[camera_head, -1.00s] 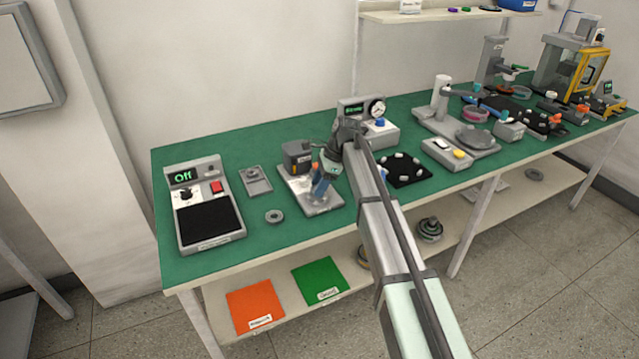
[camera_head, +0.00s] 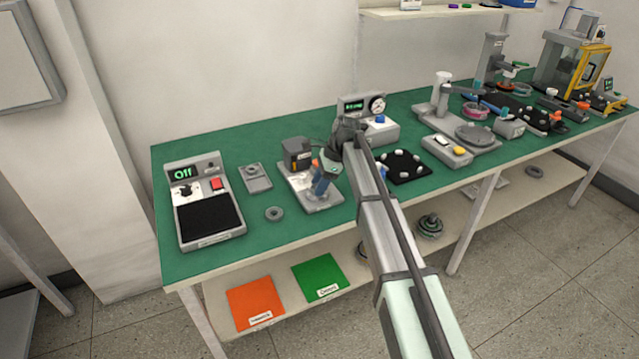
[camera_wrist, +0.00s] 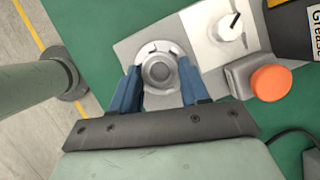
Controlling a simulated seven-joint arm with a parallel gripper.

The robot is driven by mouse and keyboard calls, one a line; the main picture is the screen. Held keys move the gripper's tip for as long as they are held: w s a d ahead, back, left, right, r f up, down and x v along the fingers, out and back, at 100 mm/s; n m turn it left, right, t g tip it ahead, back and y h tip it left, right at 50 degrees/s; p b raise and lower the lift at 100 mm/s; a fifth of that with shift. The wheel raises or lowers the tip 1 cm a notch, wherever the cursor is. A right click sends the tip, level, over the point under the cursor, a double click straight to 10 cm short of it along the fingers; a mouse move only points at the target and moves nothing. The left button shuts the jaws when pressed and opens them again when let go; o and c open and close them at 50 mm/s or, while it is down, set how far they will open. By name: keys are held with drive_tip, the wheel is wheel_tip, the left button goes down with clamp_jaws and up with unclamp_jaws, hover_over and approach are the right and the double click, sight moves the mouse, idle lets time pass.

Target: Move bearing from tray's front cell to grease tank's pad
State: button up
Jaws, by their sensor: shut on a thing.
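A round grey bearing (camera_wrist: 159,71) sits between the blue fingers of my gripper (camera_wrist: 158,80) in the wrist view. My gripper is shut on it. The bearing is over the light round seat on the grey pad (camera_wrist: 133,45) of the grease tank; I cannot tell whether it touches the seat. The grease tank (camera_head: 297,154) is a dark box on a grey base in the head view. There my gripper (camera_head: 320,186) is low over the front of that base, and the bearing is hidden. A black tray (camera_head: 392,178) with several pale round parts lies right of my arm.
An orange knob (camera_wrist: 271,83) is close to the right finger in the wrist view. A grey ring (camera_head: 274,214) lies on the green bench left of the tank base. A device reading "Off" (camera_head: 207,205) stands farther left. A gauge box (camera_head: 376,133) stands behind my arm.

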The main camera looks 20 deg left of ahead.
drive_tip(key=shift+f, duration=0.25)
drive_tip(key=o, duration=1)
drive_tip(key=shift+o, duration=0.6)
drive_tip(key=shift+f, duration=0.1)
